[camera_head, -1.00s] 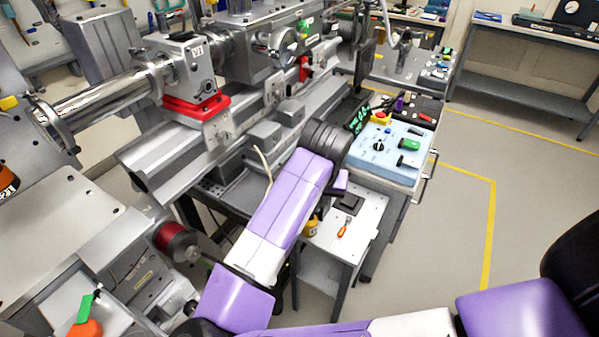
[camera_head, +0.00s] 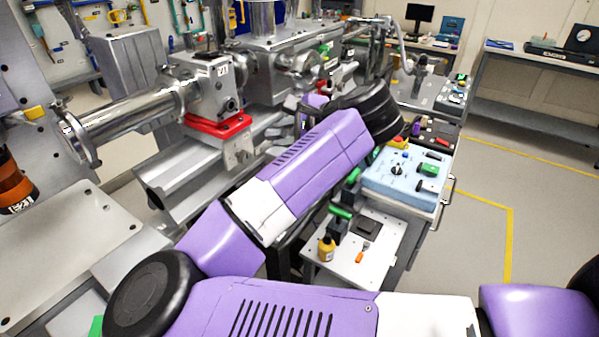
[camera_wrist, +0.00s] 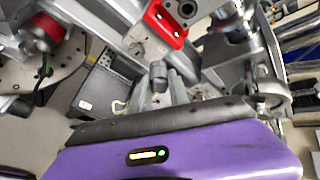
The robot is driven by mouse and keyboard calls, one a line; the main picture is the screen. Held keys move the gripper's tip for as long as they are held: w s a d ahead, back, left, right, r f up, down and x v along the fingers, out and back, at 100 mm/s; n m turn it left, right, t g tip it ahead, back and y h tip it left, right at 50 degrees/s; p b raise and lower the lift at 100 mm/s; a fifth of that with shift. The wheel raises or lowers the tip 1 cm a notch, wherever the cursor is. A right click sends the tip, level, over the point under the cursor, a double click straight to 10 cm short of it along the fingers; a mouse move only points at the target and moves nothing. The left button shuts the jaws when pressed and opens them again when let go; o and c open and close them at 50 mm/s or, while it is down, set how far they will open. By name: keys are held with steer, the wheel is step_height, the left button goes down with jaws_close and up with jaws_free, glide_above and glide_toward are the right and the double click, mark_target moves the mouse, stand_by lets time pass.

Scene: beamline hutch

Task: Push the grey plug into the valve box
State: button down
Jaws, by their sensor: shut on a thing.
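My gripper (camera_wrist: 159,92) is seen from behind in the wrist view, past its purple housing. It is shut on a small dark grey piece that looks like the grey plug (camera_wrist: 158,72). In the head view my gripper (camera_head: 303,106) is small and partly hidden beside my black wrist joint, near the beamline rail. A dark grey box with small sockets and a white label, which looks like the valve box (camera_wrist: 94,92), is left of the plug in the wrist view, apart from it. In the head view my arm covers that area.
The silver beam pipe (camera_head: 130,112) and red-based block (camera_head: 217,125) are at left. Floor is clear at right.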

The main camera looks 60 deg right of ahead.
steer(key=r, duration=0.1)
steer(key=r+t, duration=0.1)
steer(key=a+m, duration=0.1)
steer(key=shift+w+r+h, duration=0.35)
steer(key=shift+r+h, duration=0.05)
steer(key=shift+w+a+r+t, duration=0.1)
steer(key=shift+r+t, duration=0.25)
steer(key=shift+t, duration=0.25)
steer(key=shift+w+r+m+t+h, duration=0.1)
steer(key=shift+m+t+h, duration=0.4)
steer(key=shift+t, duration=0.2)
steer(key=w, duration=0.6)
steer(key=shift+w, duration=0.35)
steer(key=shift+w+a, duration=0.15)
steer(key=shift+w, duration=0.35)
steer(key=c, duration=1.1)
jaws_free()
steer(key=shift+c, duration=0.2)
